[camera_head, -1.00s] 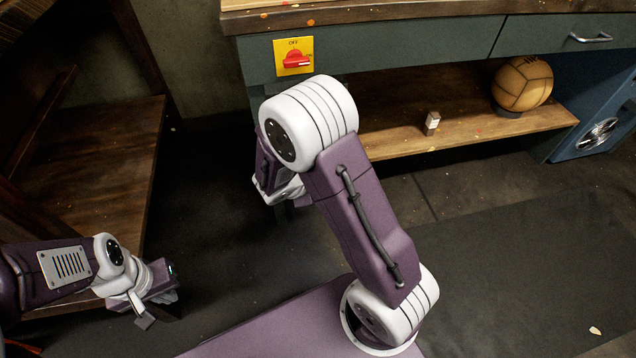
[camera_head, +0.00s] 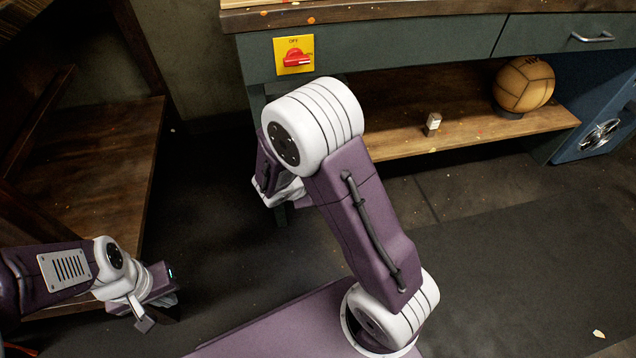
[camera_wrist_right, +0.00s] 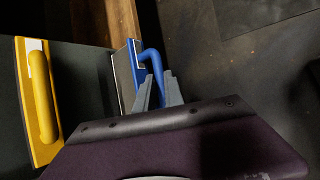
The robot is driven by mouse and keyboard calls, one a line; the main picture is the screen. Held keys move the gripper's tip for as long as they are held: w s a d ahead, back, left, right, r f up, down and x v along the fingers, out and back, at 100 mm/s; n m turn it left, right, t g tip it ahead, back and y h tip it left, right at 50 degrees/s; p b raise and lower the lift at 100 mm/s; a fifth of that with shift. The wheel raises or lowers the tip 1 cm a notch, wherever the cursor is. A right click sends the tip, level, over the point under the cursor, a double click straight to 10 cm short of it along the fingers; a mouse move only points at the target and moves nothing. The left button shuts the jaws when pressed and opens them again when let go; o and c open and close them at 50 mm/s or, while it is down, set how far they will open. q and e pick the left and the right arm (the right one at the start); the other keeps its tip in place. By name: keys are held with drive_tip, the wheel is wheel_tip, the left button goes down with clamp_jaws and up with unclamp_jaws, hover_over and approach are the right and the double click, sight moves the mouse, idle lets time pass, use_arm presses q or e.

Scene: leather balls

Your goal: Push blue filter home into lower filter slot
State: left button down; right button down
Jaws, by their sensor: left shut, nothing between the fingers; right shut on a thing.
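In the right wrist view, the blue filter (camera_wrist_right: 136,63) shows as a blue-edged panel with a grey face and a blue loop handle (camera_wrist_right: 152,58). My right gripper (camera_wrist_right: 158,88) is shut on this handle. The filter's far part runs into dark surroundings, and how deep it sits in the lower slot cannot be told. A yellow piece with a yellow handle (camera_wrist_right: 42,100) stands to the left of it, across a dark panel. In the head view my right arm hides the filter and the slot. My left gripper (camera_head: 146,316) is shut and empty at the lower left.
A workbench (camera_head: 400,48) with a red switch on a yellow plate (camera_head: 294,56) stands at the back. Its lower shelf (camera_head: 460,130) holds a leather ball (camera_head: 523,84) and a small block (camera_head: 432,123). A wooden shelf unit (camera_head: 90,150) is at left.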

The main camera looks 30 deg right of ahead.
drive_tip(key=shift+w+d, duration=0.15)
drive_tip(key=shift+w, duration=0.45)
drive_tip(key=shift+w+d, duration=0.15)
drive_tip(key=shift+w, duration=0.45)
idle(0.6)
drive_tip(key=shift+b, duration=0.35)
drive_tip(key=shift+w+d+p, duration=0.15)
drive_tip(key=shift+w, duration=0.5)
drive_tip(key=shift+w+d+p, duration=0.15)
drive_tip(key=shift+w, duration=0.5)
idle(0.4)
drive_tip(key=c, duration=1.4)
unclamp_jaws()
drive_tip(key=shift+w, duration=0.1)
drive_tip(key=shift+o, duration=0.2)
